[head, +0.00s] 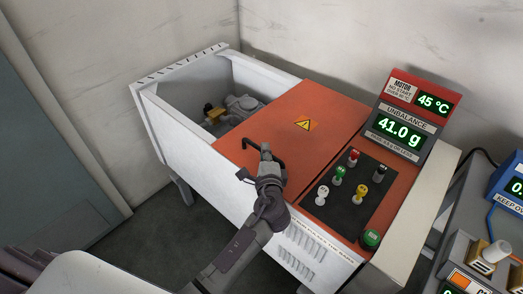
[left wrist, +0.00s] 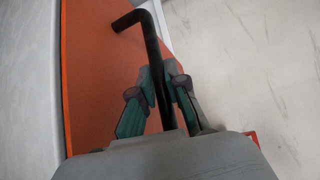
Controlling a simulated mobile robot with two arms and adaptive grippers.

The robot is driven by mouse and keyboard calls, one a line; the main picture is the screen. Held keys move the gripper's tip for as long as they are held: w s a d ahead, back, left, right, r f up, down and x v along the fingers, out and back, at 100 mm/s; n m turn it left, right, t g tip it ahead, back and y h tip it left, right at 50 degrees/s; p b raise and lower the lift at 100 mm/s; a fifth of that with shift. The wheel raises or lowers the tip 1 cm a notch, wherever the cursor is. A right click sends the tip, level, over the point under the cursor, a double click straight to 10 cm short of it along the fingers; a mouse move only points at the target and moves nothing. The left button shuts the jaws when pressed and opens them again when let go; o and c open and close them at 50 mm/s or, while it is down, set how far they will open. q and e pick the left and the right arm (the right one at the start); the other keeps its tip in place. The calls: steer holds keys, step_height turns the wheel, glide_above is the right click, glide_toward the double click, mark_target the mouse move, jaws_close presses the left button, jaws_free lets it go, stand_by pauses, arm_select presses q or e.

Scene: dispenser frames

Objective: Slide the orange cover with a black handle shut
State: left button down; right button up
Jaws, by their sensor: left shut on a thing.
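The orange cover (head: 285,128) lies on top of the white machine box and carries a yellow warning triangle. It covers the middle of the box, and the left part of the box is open. Its black handle (head: 249,145) is a bent bar near the cover's front left. In the left wrist view the handle (left wrist: 152,40) runs between the fingers, with the orange cover (left wrist: 95,60) behind it. My left gripper (head: 266,155) is shut on the handle; it also shows in the left wrist view (left wrist: 160,88). My right gripper is not in view.
The open compartment (head: 190,84) holds a grey motor-like part (head: 243,104) and a brass-coloured piece. A black panel (head: 345,192) with coloured knobs and a display (head: 400,122) reading 41.0 g stand to the right. Another device (head: 490,250) stands at the far right.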

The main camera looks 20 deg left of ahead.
arm_select(q)
steer(key=shift+s+d+f, duration=0.1)
steer(key=shift+d+f, duration=0.05)
steer(key=shift+d, duration=0.05)
steer(key=c, duration=1.5)
jaws_free()
steer(key=o, duration=0.3)
steer(key=shift+d, duration=0.15)
steer(key=v, duration=1.2)
